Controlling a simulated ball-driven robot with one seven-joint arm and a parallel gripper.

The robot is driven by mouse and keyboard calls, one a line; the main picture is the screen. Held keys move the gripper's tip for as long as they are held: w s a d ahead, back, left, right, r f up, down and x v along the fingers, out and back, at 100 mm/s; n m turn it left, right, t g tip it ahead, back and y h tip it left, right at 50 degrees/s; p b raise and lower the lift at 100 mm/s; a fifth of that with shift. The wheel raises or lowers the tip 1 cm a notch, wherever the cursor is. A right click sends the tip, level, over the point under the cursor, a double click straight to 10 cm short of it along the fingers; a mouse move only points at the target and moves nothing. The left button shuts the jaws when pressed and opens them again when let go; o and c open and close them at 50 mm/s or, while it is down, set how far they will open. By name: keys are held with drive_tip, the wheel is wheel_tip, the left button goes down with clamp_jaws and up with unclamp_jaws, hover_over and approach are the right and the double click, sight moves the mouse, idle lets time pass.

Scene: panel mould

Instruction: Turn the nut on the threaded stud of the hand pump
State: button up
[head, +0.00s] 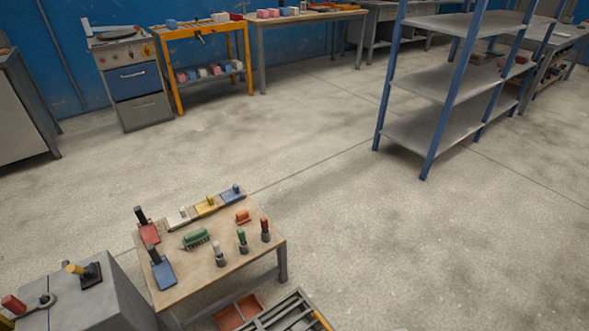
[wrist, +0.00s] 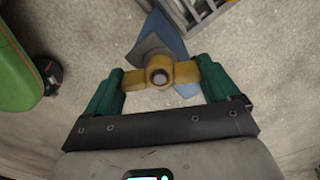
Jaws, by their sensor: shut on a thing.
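In the wrist view, a yellow nut with two wings (wrist: 185,72) sits between the fingers of my gripper (wrist: 160,80). The round end of the threaded stud (wrist: 159,77) shows in the nut's middle. The two green fingers press on the outer ends of the wings, so the gripper is shut on the nut. A blue part (wrist: 154,36) lies behind the nut; I cannot tell whether it belongs to the hand pump. The pump's body is largely hidden behind the nut and gripper. My gripper does not show in the head view.
In the wrist view, a green body (wrist: 15,75) and a dark knob (wrist: 50,75) are at the left. In the head view, a low wooden table (head: 190,285) holds several coloured fittings, beside a grey cabinet (head: 110,300). The floor (head: 330,215) is clear before the blue shelf rack (head: 445,85).

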drive_tip(key=shift+m, duration=0.5)
drive_tip(key=shift+r+m+p, duration=0.15)
drive_tip(key=shift+m+p, duration=0.3)
drive_tip(key=shift+m, duration=1.25)
drive_tip(key=shift+m+p, duration=0.55)
drive_tip(key=shift+m, duration=1.15)
drive_tip(key=shift+m+p, duration=0.55)
drive_tip(key=shift+m, duration=1.25)
